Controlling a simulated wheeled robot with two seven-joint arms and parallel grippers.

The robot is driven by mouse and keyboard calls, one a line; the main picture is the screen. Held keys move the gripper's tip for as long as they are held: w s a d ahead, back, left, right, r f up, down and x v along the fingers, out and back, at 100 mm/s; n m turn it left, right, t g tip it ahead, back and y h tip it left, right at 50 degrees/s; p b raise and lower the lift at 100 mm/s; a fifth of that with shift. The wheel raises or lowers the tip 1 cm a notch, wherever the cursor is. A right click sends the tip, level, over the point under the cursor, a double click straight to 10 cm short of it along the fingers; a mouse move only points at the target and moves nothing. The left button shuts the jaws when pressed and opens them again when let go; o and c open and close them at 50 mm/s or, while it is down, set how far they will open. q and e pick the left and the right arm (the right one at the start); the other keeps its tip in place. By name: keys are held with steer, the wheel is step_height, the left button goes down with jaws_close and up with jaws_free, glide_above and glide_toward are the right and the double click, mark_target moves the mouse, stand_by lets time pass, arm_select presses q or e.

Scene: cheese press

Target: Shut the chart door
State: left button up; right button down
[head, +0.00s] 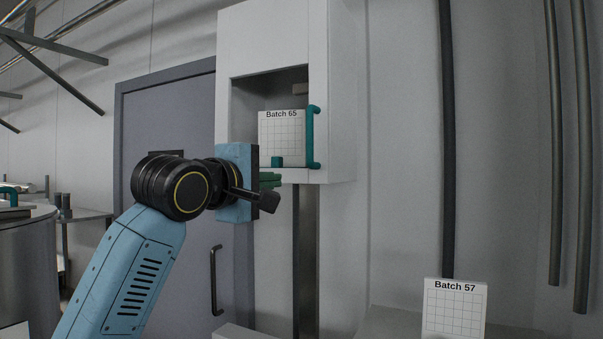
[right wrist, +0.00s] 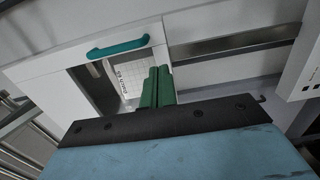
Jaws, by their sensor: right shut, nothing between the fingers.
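The white wall cabinet (head: 265,40) has an uncovered front opening. A chart marked "Batch 65" (head: 281,138) stands inside it. A teal handle (head: 316,138) is upright on a white panel at the opening's right side; the chart door is open. The handle also shows in the right wrist view (right wrist: 117,47), near the chart (right wrist: 132,72). My right gripper (head: 270,180) is shut and empty, its green fingers (right wrist: 157,86) in front of the cabinet's lower edge, left of and below the handle, apart from it. My left gripper is not in view.
A grey door (head: 170,110) with a dark handle is behind my right arm. A second chart, "Batch 57" (head: 455,308), stands at the lower right. A metal vat (head: 28,270) is at far left. Dark pipes (head: 447,140) run down the right wall. Space right of the cabinet looks free.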

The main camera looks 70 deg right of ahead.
steer(key=p, duration=0.3)
glide_toward(311, 179)
steer(key=d, duration=0.2)
steer(key=s+d, duration=0.1)
steer(key=d, duration=0.1)
steer(key=shift+r, duration=0.25)
steer(key=shift+s+d+f+p, duration=0.1)
steer(key=shift+d+p, duration=0.3)
steer(key=shift+d, duration=0.35)
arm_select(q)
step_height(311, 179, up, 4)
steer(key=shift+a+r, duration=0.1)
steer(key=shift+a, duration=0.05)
